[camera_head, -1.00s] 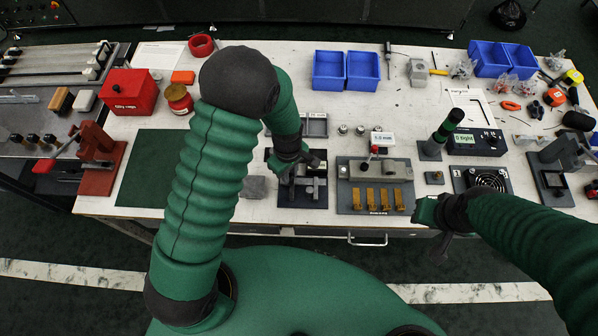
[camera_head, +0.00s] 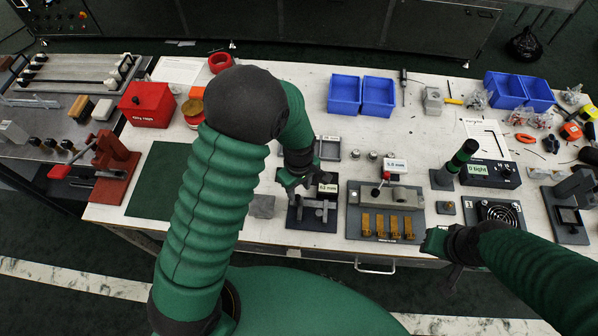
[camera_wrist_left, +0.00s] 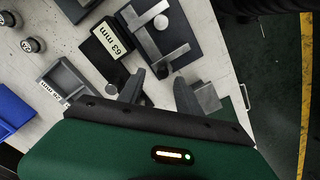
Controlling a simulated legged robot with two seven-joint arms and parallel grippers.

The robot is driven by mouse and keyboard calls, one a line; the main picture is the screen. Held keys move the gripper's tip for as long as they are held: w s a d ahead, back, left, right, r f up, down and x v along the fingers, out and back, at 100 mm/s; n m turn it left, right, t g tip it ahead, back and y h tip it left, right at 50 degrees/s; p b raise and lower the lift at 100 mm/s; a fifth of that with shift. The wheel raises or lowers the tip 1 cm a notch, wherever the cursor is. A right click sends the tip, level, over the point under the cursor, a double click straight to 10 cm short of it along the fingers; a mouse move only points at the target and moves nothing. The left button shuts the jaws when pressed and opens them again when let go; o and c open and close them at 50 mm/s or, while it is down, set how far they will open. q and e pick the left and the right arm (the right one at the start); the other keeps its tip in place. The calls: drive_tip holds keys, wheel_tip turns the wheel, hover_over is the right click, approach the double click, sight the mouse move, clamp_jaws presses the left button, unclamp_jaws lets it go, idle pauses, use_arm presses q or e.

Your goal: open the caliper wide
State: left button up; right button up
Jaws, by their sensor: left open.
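The grey metal caliper (camera_head: 314,213) lies on a dark base plate near the table's front edge, with a label reading "63 mm" (camera_head: 327,188) at its back. In the left wrist view, the caliper's bars and a round knob (camera_wrist_left: 160,22) show beyond the fingers, beside the label (camera_wrist_left: 108,38). My left gripper (camera_head: 295,192) hangs over the left back side of the plate. In the left wrist view its fingers (camera_wrist_left: 158,85) are apart with nothing seen between them. My right gripper (camera_head: 455,270) is off the front edge, too dark to read its fingers.
A fixture (camera_head: 386,212) with several brass pieces stands right of the caliper. A grey block (camera_head: 262,206) and a green mat (camera_head: 175,190) lie to its left. A grey tray (camera_head: 328,148) and several small metal weights stand behind. The table centre behind them is mostly clear.

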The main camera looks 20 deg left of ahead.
sight(299, 196)
use_arm(q)
wheel_tip(299, 196, up, 13)
drive_tip(key=shift+r, duration=0.2)
drive_tip(key=s+a+m+t, duration=0.2)
drive_tip(key=s+m, duration=0.6)
drive_tip(key=m, duration=0.4)
drive_tip(key=shift+s+a+f+t, duration=0.25)
drive_tip(key=shift+s+a+t, duration=0.1)
drive_tip(key=shift+a, duration=0.25)
drive_tip(key=shift+s+r, duration=0.1)
drive_tip(key=shift+s, duration=0.05)
